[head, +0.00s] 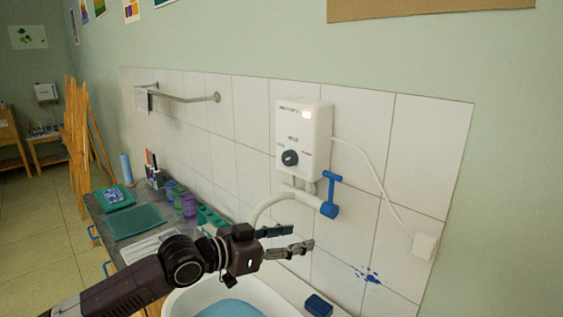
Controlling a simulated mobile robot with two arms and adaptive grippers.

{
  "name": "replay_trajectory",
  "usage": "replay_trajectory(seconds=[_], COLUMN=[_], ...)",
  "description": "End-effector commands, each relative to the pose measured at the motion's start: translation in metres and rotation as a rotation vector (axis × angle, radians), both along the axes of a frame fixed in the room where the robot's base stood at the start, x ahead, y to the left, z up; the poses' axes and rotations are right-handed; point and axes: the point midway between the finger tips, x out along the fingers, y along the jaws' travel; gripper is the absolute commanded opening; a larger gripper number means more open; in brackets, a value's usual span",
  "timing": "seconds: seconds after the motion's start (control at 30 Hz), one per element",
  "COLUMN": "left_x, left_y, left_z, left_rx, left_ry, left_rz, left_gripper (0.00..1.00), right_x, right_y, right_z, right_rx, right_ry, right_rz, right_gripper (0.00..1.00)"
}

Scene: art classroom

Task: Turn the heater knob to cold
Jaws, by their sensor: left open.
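My left gripper (302,238) is open and empty, below the heater and above the sink. It is apart from the knob, with its fingers pointing right. My right gripper is not in view.
A blue tap handle (331,190) sticks out below the heater, close above my left gripper. A white sink (262,293) lies beneath. A blue sponge (318,304) rests at its right. Jars and trays crowd the counter (103,231) at left. The wall in front of the knob looks clear.

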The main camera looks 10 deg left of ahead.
Motion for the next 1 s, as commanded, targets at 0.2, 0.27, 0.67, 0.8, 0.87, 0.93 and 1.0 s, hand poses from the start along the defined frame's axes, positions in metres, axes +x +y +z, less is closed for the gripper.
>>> replay_trajectory(seconds=[0.2,0.27,0.67,0.8,0.87,0.93,1.0], left_x=[0.043,0.048,0.078,0.098,0.105,0.111,0.116], left_y=[0.066,0.079,0.081,0.068,0.063,0.059,0.056], left_z=[0.096,0.113,0.144,0.144,0.142,0.142,0.141], left_rx=[-0.111,-0.136,-0.180,-0.180,-0.178,-0.179,-0.178], left_ry=[-0.118,-0.139,-0.170,-0.171,-0.171,-0.172,-0.171], left_rz=[0.095,0.114,0.140,0.140,0.140,0.140,0.140], left_gripper=[0.47,0.47,0.47,0.47,0.47,0.47,0.47], right_x=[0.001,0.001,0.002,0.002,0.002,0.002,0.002], right_y=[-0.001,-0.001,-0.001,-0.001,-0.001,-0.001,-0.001], right_z=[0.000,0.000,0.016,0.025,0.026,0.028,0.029], right_rx=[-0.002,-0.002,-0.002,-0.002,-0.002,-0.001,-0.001], right_ry=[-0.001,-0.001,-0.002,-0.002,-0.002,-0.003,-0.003], right_rz=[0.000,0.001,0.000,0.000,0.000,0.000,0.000], right_gripper=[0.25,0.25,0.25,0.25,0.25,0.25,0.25])
